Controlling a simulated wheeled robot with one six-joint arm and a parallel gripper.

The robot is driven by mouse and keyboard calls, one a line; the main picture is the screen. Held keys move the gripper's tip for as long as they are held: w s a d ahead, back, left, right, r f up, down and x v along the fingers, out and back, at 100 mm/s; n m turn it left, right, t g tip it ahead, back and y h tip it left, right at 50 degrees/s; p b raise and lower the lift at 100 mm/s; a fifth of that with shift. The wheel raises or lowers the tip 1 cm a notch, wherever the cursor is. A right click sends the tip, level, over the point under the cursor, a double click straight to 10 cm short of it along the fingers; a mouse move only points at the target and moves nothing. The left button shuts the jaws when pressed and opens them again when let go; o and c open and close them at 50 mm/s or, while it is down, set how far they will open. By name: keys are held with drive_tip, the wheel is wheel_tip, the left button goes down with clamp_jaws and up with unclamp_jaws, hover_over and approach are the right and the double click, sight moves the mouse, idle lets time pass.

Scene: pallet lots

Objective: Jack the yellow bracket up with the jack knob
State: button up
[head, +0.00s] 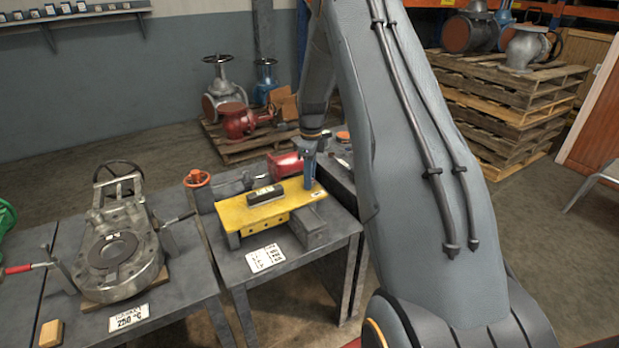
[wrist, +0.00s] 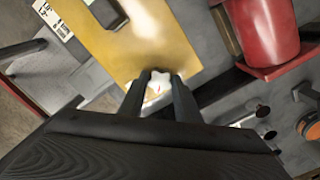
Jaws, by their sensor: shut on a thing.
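The yellow bracket (head: 285,207) is a flat plate on the middle bench, with a dark bar (head: 265,195) lying on top. In the wrist view the bracket (wrist: 130,45) fills the upper middle. My gripper (head: 309,186) points down at the bracket's far right end. In the wrist view my gripper (wrist: 160,76) is shut on a pale, lobed knob, which looks like the jack knob (wrist: 156,92). The fingers hide part of it. In the head view the knob is hidden behind the gripper. I cannot tell how high the bracket is raised.
A grey block (head: 309,229) stands at the bracket's front right, beside white label cards (head: 266,257). A red vise-like body (head: 284,165) is close behind. A large grey valve (head: 118,250) fills the left bench.

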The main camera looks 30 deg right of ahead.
drive_tip(key=m, duration=0.3)
drive_tip(key=shift+s+f+m, duration=0.2)
drive_tip(key=shift+f+m, duration=0.05)
drive_tip(key=shift+m, duration=1.85)
drive_tip(key=o, duration=1)
drive_tip(key=shift+a, duration=0.1)
drive_tip(key=shift+o, duration=0.2)
drive_tip(key=shift+w+r, duration=0.1)
drive_tip(key=shift+r, duration=0.15)
drive_tip(key=shift+w+r+b, duration=0.1)
drive_tip(key=shift+r+b, duration=0.2)
drive_tip(key=shift+r, duration=0.05)
drive_tip(key=shift+r+b, duration=0.4)
drive_tip(key=shift+r, duration=3.05)
